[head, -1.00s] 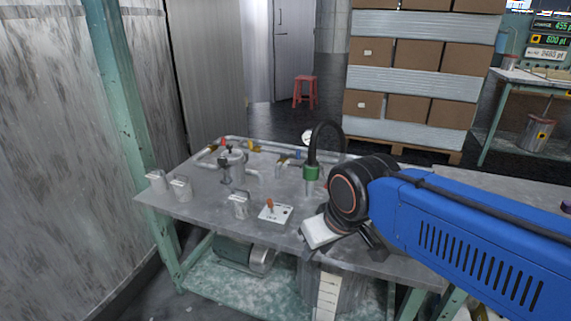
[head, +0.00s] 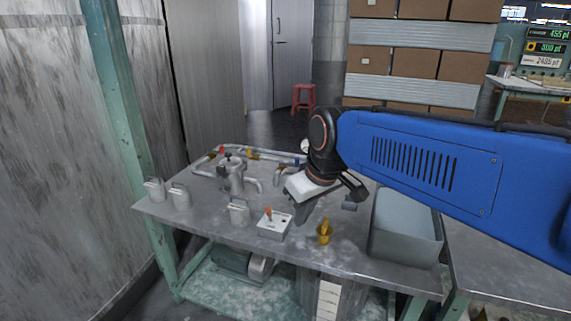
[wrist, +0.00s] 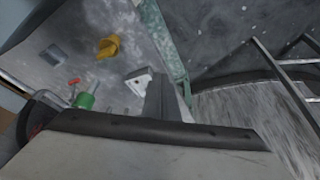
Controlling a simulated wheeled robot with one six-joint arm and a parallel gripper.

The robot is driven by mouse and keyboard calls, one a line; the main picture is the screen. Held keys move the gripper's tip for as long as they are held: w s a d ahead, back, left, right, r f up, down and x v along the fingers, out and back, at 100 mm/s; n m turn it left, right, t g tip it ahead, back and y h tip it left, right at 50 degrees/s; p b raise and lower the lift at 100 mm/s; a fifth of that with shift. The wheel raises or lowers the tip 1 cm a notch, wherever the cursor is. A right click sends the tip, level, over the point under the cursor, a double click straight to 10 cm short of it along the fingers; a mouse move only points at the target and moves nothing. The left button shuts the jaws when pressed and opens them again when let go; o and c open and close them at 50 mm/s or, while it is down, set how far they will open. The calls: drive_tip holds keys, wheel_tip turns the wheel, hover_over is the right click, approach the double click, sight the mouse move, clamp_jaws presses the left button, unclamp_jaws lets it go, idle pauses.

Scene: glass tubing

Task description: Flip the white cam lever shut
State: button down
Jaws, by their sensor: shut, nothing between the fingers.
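No part in view can be picked out for certain as the white cam lever. Several pale grey upright pieces with raised handles stand on the metal bench in the head view: one at the front (head: 239,213), two at the left, (head: 154,189) and (head: 180,197). A white switch box (head: 274,230) with an orange toggle sits to the right of the front piece. A white box also shows in the wrist view (wrist: 141,83).
A metal pot (head: 236,178) and pipework with coloured handles (head: 205,163) stand behind. A teal post (head: 122,100) rises at the left.

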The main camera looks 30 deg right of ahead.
drive_tip(key=w+d+r+n+y, duration=0.1)
drive_tip(key=w+d, duration=0.4)
drive_tip(key=w, duration=0.5)
drive_tip(key=w+d+r+n, duration=0.3)
drive_tip(key=w+d+r, duration=0.1)
drive_tip(key=w, duration=0.7)
drive_tip(key=w+d+r+n+y, duration=0.1)
drive_tip(key=w+d, duration=0.4)
drive_tip(key=w, duration=0.5)
wheel_tip(320, 180, up, 2)
drive_tip(key=shift+w+d+r+n+g+y, duration=0.1)
drive_tip(key=shift+w+d+n+g+y, duration=0.15)
drive_tip(key=shift+n, duration=0.55)
hover_over(285, 171)
drive_tip(key=f, duration=0.8)
drive_tip(key=shift+w+a+f, duration=0.25)
drive_tip(key=shift+a+f, duration=0.05)
drive_tip(key=shift+a, duration=0.1)
drive_tip(key=f, duration=0.3)
drive_tip(key=shift+s+d, duration=0.25)
drive_tip(key=shift+d, duration=0.05)
drive_tip(key=shift+s+d+f, duration=0.15)
drive_tip(key=shift+f, duration=0.5)
